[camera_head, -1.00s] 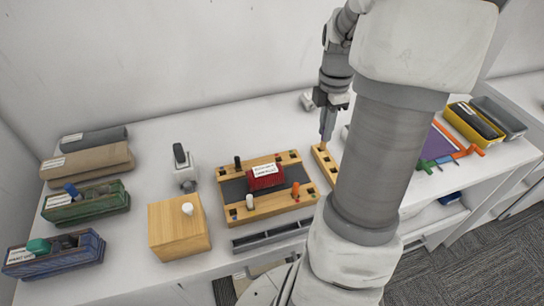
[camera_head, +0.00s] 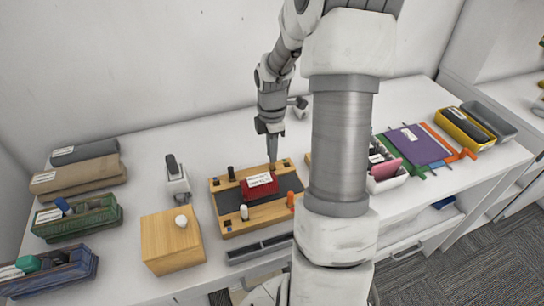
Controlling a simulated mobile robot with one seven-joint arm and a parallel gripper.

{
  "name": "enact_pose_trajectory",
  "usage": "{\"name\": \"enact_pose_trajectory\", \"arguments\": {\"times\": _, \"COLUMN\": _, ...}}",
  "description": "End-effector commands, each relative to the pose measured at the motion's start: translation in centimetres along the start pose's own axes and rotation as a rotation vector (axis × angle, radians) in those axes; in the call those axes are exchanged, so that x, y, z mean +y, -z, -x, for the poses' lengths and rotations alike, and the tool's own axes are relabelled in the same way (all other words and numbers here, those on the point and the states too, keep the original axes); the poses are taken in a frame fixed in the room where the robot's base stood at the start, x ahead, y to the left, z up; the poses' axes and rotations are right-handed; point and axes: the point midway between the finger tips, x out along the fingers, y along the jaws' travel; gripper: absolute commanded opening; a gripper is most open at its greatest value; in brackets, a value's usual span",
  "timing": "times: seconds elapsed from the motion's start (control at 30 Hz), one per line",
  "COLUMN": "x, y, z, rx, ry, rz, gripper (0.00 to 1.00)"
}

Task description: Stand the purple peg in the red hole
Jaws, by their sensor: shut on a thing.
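A wooden peg board (camera_head: 262,215) with a dark middle lies on the table. My gripper (camera_head: 272,155) points down over its back right corner. It is shut on what I take to be the purple peg, a thin thing mostly hidden by the fingers, its colour unclear. I cannot tell whether its lower end touches the board. A black peg (camera_head: 231,173), a white peg (camera_head: 244,212) and an orange peg (camera_head: 291,199) stand on the board. I cannot make out the red hole at this size.
A red labelled block (camera_head: 259,184) sits mid-board. A wooden block (camera_head: 172,243) with a white knob stands left, a grey tray (camera_head: 258,249) in front. My arm hides part of the table right of the board. Bins (camera_head: 76,222) line the left side.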

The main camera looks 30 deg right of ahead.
Motion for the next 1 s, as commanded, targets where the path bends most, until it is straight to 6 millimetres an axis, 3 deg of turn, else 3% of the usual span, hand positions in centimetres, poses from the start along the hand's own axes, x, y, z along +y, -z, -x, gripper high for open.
{"name": "enact_pose_trajectory", "arguments": {"times": 0.13, "x": -0.1, "y": 0.0, "z": -2.1, "rx": 0.001, "ry": 0.003, "rz": 0.0, "gripper": 0.0}}
{"name": "enact_pose_trajectory", "arguments": {"times": 0.5, "x": -0.1, "y": 0.0, "z": -2.6, "rx": 0.0, "ry": 0.001, "rz": 0.0, "gripper": 0.0}}
{"name": "enact_pose_trajectory", "arguments": {"times": 0.53, "x": -0.1, "y": 0.0, "z": -2.5, "rx": 0.0, "ry": 0.001, "rz": 0.0, "gripper": 0.21}}
{"name": "enact_pose_trajectory", "arguments": {"times": 0.67, "x": -0.1, "y": 0.0, "z": -2.5, "rx": 0.0, "ry": 0.001, "rz": 0.0, "gripper": 0.44}}
{"name": "enact_pose_trajectory", "arguments": {"times": 1.0, "x": 0.0, "y": 0.0, "z": -2.2, "rx": 0.0, "ry": 0.0, "rz": 0.0, "gripper": 0.47}}
